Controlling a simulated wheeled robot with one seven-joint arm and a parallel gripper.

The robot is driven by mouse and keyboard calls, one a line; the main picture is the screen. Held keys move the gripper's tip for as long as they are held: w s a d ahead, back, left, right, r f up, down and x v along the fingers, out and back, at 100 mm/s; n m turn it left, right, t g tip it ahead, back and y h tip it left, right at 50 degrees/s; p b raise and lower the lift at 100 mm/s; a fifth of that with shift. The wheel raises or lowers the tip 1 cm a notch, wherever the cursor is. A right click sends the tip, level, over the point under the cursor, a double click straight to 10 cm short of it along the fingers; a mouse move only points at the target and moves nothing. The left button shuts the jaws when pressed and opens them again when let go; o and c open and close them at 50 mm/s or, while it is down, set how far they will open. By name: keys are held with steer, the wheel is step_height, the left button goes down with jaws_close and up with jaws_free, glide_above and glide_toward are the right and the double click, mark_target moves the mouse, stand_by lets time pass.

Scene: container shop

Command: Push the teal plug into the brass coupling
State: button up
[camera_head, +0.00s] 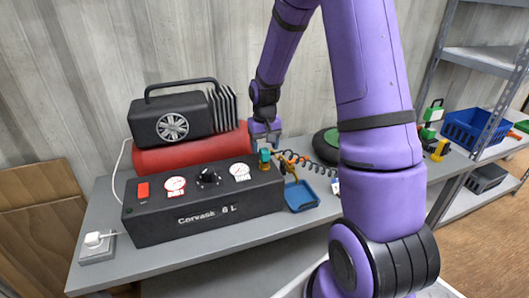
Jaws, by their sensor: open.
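The teal plug (264,155) is a small piece at the right end of the black compressor panel. A brass-yellow part that looks like the brass coupling (264,165) shows just below it. The two are too small in the picture to tell whether they are joined or only close together. My gripper (266,144) points down right above the teal plug, with its jaws open. It partly hides the top of the plug, and I cannot tell whether a finger touches it.
The black panel (205,224) with gauges stands on a grey bench (150,262), before a red tank (185,156). An orange fitting with a dark coiled hose (318,166) and a blue tray (300,195) lie right of the panel.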

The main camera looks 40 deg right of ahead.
step_height(320, 180, up, 8)
steer(key=shift+f, duration=0.25)
steer(key=shift+r, duration=0.1)
stand_by(0.4)
steer(key=s+a+r+n+t, duration=0.1)
steer(key=s+a+r, duration=0.35)
steer(key=r, duration=0.25)
steer(key=s+a+r+t, duration=0.2)
steer(key=s+a+r, duration=0.1)
steer(key=s+r, duration=0.35)
steer(key=s+a+r+n+t, duration=0.1)
steer(key=s+a+r, duration=0.1)
steer(key=s, duration=0.5)
steer(key=s+a+r+n+t, duration=0.1)
steer(key=s+a+r, duration=0.2)
steer(key=s, duration=0.5)
steer(key=shift+s+a+r, duration=0.3)
steer(key=shift+r, duration=0.15)
